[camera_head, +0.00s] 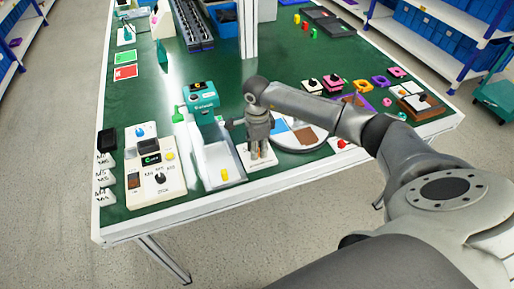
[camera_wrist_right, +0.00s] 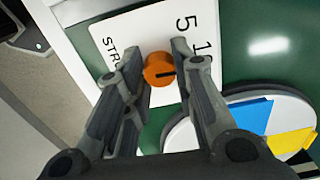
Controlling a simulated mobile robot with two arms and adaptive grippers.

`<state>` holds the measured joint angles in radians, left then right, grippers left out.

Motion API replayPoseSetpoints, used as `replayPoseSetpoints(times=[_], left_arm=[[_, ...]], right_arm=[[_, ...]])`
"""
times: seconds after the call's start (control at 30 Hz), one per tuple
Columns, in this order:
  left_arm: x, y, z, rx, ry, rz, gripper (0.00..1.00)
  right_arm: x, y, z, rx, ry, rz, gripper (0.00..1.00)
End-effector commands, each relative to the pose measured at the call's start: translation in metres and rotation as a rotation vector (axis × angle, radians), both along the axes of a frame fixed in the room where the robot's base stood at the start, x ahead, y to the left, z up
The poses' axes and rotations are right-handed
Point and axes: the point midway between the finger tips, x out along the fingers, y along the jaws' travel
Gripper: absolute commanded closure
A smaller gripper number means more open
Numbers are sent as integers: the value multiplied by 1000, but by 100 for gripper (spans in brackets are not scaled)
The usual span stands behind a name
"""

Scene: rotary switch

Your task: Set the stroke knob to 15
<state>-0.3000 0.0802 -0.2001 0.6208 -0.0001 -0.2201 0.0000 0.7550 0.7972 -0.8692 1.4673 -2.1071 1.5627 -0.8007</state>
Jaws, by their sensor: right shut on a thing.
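The orange stroke knob (camera_wrist_right: 159,70) sits on a white panel (camera_wrist_right: 125,32) in the right wrist view. The printed marks "STR", "5" and part of another number show on the panel; the rest is covered by my fingers. The knob's black pointer line points to the right in that view, toward one finger. My right gripper (camera_wrist_right: 161,71) is shut on the knob, a finger on each side. In the head view my right gripper (camera_head: 260,152) is over the white panel (camera_head: 245,159) near the table's front edge, and it hides the knob. My left gripper is not in view.
A white round disc (camera_head: 318,140) with coloured sectors lies right of the panel. A white tray (camera_head: 221,163) and teal machine (camera_head: 203,100) stand left of it. A beige control box (camera_head: 151,184) is farther left. Green table surface (camera_head: 150,90) is free behind.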

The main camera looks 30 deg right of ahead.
Motion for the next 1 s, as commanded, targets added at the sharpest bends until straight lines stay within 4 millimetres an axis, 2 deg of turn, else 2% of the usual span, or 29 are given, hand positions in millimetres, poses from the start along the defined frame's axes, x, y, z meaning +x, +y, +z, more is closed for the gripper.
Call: replayPoseSetpoints(times=[0.7, 1.0], left_arm=[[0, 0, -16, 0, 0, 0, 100], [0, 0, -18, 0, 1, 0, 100]], right_arm=[[1, 0, 0, 0, -1, -548, 99], [1, 0, 0, 0, -1, -695, 99]])
